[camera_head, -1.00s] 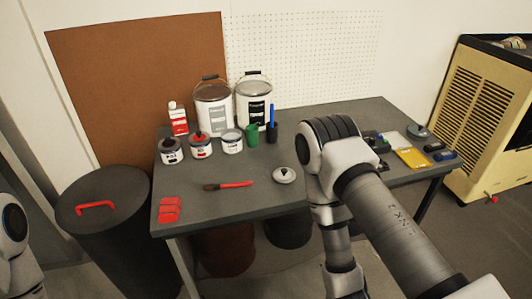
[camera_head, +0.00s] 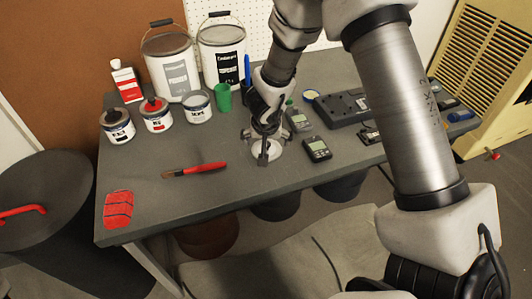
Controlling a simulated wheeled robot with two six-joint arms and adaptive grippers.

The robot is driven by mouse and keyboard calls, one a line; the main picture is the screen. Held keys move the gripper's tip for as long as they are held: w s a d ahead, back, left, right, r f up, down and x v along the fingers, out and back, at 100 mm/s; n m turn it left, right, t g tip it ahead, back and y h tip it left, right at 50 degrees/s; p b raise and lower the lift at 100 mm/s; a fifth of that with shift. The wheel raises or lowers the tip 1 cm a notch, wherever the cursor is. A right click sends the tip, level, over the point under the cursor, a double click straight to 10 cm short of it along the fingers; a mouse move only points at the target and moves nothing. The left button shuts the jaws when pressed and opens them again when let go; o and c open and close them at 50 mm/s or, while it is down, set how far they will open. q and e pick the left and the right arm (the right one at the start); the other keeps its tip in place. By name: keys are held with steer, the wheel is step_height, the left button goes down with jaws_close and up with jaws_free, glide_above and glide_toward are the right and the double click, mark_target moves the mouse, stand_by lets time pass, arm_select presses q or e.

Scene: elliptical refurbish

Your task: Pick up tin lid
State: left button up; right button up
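The tin lid (camera_head: 263,148) is a small round pale grey disc lying on the grey table (camera_head: 215,210) near its front edge. My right gripper (camera_head: 263,158) points down directly over the lid. Its dark fingers cover part of the lid, and I cannot tell whether they touch it or how far apart they are. My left gripper is not in view.
A red-handled brush (camera_head: 195,170) and red cloth (camera_head: 118,209) lie left of the lid. Paint tins, including one small white tin (camera_head: 198,107), and a green cup (camera_head: 223,97) stand behind. Handheld meters (camera_head: 317,149) lie close on the right.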

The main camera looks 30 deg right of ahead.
steer(key=shift+x, duration=1.1)
steer(key=shift+s, duration=0.1)
steer(key=shift+c, duration=0.7)
steer(key=c, duration=1.1)
steer(key=shift+s+a, duration=0.15)
jaws_close()
steer(key=shift+s, duration=0.1)
